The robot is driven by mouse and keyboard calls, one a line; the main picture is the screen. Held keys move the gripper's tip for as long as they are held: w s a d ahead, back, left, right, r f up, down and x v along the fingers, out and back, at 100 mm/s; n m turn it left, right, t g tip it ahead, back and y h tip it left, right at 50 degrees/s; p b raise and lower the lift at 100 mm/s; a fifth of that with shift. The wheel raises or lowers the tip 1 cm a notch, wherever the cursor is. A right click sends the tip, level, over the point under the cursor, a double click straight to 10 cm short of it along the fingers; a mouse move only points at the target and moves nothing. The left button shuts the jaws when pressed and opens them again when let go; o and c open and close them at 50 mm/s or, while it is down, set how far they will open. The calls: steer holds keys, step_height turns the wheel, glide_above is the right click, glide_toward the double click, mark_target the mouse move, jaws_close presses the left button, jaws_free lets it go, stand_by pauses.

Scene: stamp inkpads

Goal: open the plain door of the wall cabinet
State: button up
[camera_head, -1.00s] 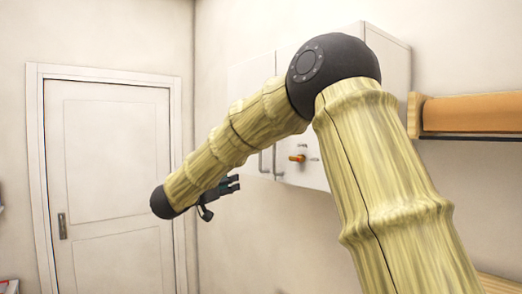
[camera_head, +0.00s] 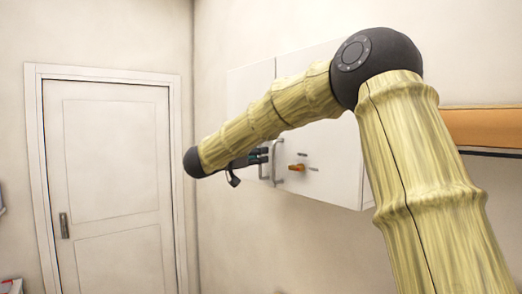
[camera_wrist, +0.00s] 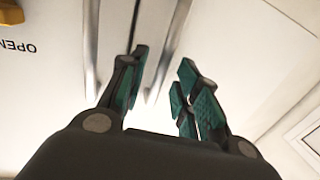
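The white wall cabinet (camera_head: 320,147) has two doors with vertical bar handles. The plain door (camera_head: 248,103) is the left one in the head view, partly hidden behind my arm; it is on the right in the turned wrist view (camera_wrist: 225,40). It looks shut. My gripper (camera_head: 262,156) is at the handles in the head view. In the wrist view my gripper (camera_wrist: 164,62) is open, and the plain door's handle (camera_wrist: 160,60) appears between its fingertips. I cannot tell whether a finger touches it.
The other door carries an orange knob (camera_head: 297,168), also in the wrist view (camera_wrist: 10,13) beside the word OPEN. Its handle (camera_wrist: 91,45) is close to my left-hand finger in the wrist view. A white room door (camera_head: 110,180) is at left. An orange shelf-like piece (camera_head: 485,127) is at right.

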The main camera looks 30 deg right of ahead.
steer(key=shift+x, duration=1.05)
jaws_close()
